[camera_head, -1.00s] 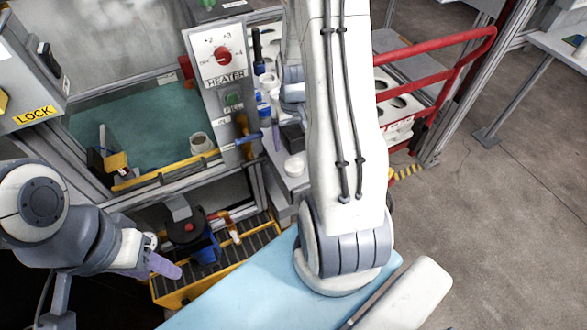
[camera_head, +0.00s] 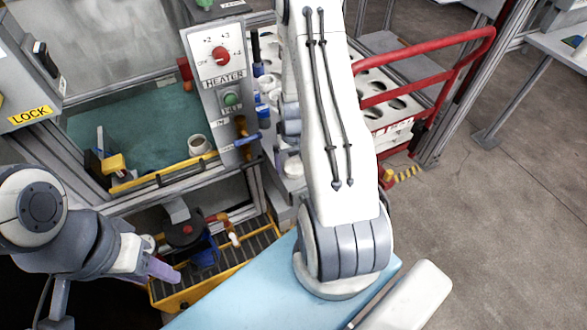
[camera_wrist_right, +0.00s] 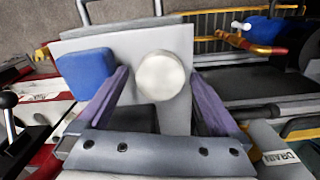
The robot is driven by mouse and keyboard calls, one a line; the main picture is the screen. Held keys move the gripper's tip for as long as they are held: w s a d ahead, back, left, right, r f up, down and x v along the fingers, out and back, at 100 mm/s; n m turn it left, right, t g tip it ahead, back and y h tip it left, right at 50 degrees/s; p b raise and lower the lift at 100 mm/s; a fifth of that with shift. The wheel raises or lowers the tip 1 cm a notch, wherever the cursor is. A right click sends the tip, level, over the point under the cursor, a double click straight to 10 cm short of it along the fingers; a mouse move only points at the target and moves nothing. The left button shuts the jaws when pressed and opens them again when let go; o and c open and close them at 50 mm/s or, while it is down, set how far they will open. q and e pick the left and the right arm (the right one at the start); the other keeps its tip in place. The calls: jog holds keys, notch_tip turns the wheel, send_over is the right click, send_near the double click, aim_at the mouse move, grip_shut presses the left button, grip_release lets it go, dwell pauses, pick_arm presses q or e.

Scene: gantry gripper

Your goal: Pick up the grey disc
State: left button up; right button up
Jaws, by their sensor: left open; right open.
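A pale, round grey disc (camera_wrist_right: 160,77) lies on a flat grey plate (camera_wrist_right: 125,43) in the right wrist view. My right gripper (camera_wrist_right: 159,80) is open, with one purple finger on either side of the disc. Gaps show between the fingers and the disc, and I cannot tell the height of the fingertips above the plate. In the head view a pale round thing (camera_head: 294,168), likely the same disc, shows beside my right arm, which hides most of that area. My left gripper (camera_head: 163,271) is open and empty at the lower left, its purple fingers pointing right.
A blue block (camera_wrist_right: 86,73) lies close to the left finger in the right wrist view. A heater panel (camera_head: 219,70) stands left of my right arm, and a red rail (camera_head: 430,65) with a holed white rack is to the right. A yellow grated tray (camera_head: 185,297) sits below.

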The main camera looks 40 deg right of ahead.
jog(key=c, duration=1.2)
jog(key=shift+r, duration=0.45)
jog(key=r, duration=0.4)
jog(key=shift+s+d, duration=0.25)
jog(key=shift+d, duration=0.05)
jog(key=s+d+r, duration=0.6)
jog(key=s, duration=0.2)
jog(key=shift+s+d+p, duration=0.25)
jog(key=shift+s+p, duration=0.15)
jog(key=shift+r, duration=0.1)
